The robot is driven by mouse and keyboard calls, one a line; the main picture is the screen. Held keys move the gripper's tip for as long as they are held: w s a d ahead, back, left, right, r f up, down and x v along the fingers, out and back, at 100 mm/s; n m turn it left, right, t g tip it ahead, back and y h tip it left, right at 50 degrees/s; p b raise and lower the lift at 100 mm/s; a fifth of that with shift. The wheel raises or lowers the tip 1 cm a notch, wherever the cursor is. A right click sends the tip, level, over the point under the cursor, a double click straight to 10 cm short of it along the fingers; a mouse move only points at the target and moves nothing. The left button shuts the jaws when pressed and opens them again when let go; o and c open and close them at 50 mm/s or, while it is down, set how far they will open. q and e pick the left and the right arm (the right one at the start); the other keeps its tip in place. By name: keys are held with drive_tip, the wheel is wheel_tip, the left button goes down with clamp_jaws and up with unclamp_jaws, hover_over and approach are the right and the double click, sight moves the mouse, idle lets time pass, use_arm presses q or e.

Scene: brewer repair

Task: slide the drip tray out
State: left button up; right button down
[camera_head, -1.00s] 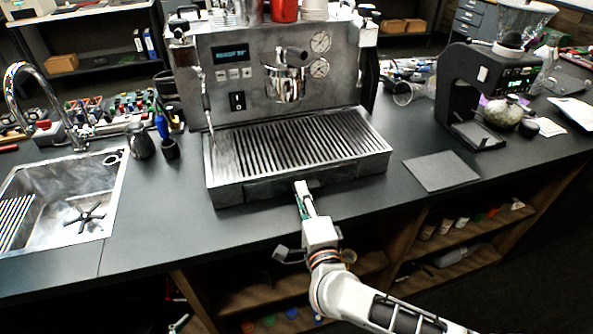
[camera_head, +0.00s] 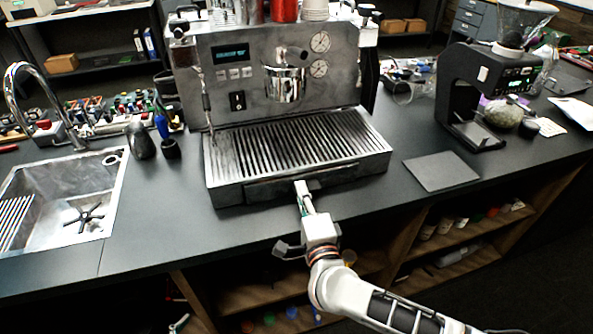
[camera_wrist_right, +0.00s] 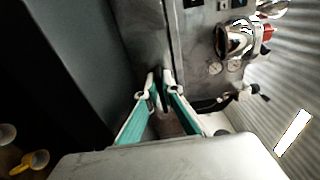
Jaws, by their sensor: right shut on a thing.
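The drip tray (camera_head: 225,193) is the dark metal tray with a slatted grate, low at the front of the steel espresso machine (camera_head: 215,97). It sits at the machine's base, above the counter. My right gripper (camera_head: 302,186) reaches up from below to the middle of the tray's front and is shut on it. In the right wrist view the green-sided fingers of my right gripper (camera_wrist_right: 160,82) come together at the tray's front. The exact grip spot is small and partly hidden by the fingers. My left gripper is not in view.
A sink (camera_head: 62,200) with a tap is at the left. A small pitcher (camera_head: 140,142) and a dark cup (camera_head: 170,150) stand left of the machine. A flat dark mat (camera_head: 440,171) and a grinder (camera_head: 465,95) are at the right. The counter front is clear.

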drive_tip(key=d+v, duration=0.1)
drive_tip(key=v, duration=1.3)
idle(1.3)
drive_tip(key=shift+v, duration=1.15)
drive_tip(key=c, duration=2.2)
unclamp_jaws()
drive_tip(key=shift+o, duration=0.2)
drive_tip(key=shift+d+f, duration=0.1)
